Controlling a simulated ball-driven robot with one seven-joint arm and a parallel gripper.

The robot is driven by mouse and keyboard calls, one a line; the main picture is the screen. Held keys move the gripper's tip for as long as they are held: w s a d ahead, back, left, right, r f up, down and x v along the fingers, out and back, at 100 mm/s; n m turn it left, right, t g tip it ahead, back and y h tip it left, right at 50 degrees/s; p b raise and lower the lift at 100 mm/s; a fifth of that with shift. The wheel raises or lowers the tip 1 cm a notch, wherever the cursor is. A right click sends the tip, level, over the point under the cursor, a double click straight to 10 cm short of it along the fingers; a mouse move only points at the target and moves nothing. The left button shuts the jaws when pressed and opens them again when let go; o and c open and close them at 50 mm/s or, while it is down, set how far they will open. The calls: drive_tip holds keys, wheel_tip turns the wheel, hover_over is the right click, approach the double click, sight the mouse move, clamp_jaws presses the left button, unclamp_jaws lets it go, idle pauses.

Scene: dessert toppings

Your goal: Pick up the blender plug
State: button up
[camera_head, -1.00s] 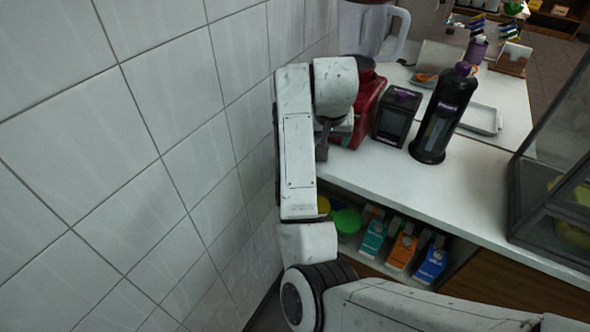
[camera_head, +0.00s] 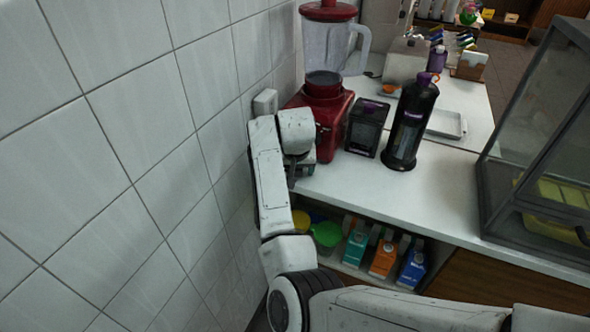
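The blender has a red base (camera_head: 334,118) on the white counter against the tiled wall. My gripper (camera_head: 300,168) is at the counter's left end, in front of the red base and near the wall. Its fingers are mostly hidden behind my wrist, so its opening and any contact cannot be told.
A black box (camera_head: 367,127) and a dark bottle with a purple cap (camera_head: 411,122) stand right of the blender. A glass case (camera_head: 540,150) is at the right. The counter's front middle (camera_head: 430,195) is clear.

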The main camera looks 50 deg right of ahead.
drive_tip(key=shift+w+f, duration=0.1)
drive_tip(key=shift+f, duration=0.1)
drive_tip(key=shift+c, duration=0.4)
drive_tip(key=c, duration=1.1)
drive_tip(key=shift+r, duration=0.1)
drive_tip(key=shift+c, duration=0.2)
